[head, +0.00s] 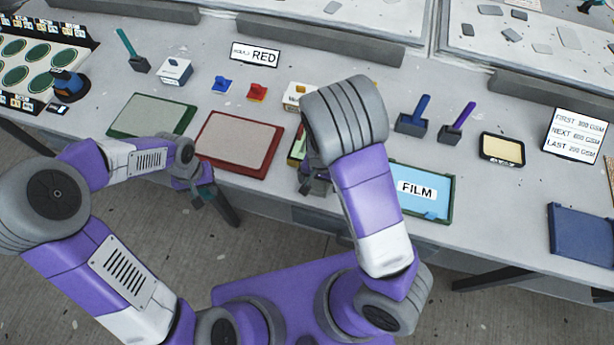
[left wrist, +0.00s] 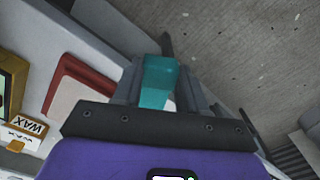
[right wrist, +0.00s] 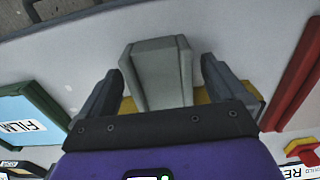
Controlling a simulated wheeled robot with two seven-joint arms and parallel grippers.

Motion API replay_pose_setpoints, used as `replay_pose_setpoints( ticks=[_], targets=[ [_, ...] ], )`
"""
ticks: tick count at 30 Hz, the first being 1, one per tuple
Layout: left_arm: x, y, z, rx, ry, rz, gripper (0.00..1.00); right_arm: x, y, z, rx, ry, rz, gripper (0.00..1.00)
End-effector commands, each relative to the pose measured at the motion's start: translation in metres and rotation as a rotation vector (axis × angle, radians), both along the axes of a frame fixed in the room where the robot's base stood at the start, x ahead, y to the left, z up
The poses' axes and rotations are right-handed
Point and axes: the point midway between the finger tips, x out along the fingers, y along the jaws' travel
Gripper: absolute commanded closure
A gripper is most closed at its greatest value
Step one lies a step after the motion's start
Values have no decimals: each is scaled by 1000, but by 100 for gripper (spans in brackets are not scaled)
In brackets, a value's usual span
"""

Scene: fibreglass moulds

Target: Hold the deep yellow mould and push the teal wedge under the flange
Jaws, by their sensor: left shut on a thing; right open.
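The teal wedge (left wrist: 158,82) is between the fingers of my left gripper (left wrist: 160,65), which is shut on it. In the head view my left gripper (head: 203,194) hangs off the table's front edge, below the red mould. The deep yellow mould shows in the right wrist view as a tall grey block (right wrist: 158,62) with a yellow flange (right wrist: 240,92) at its base. My right gripper (right wrist: 160,85) is open, with one finger on each side of the block. In the head view my right arm hides most of this mould and its gripper (head: 316,184).
A red-framed mould (head: 240,142) and a green-framed one (head: 152,115) lie on the table to the left. A blue FILM tray (head: 425,190) lies to the right. Small blue (head: 221,84) and red (head: 257,92) pieces and a RED sign (head: 255,54) stand behind.

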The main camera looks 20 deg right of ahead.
Motion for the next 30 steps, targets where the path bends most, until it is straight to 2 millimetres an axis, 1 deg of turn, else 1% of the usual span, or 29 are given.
replay_pose_setpoints(
  ticks=[8, 11, 18, 26, 30],
  targets=[
    [0, 0, 0, 0, -1, 0, 88, 0, 0, -1, 0, 0, 0, 2],
    [0, 0, 0, 0, -1, 0, 88, 0, 0, -1, 0, 0, 0, 16],
    [0, 0, 0, 0, -1, 0, 88, 0, 0, -1, 0, 0, 0, 53],
    [0, 0, 0, 0, 0, 0, 88, 0, 0, -1, 0, 0, 0, 92],
    [0, 0, 0, 0, -1, 0, 88, 0, 0, -1, 0, 0, 0, 93]
  ],
)
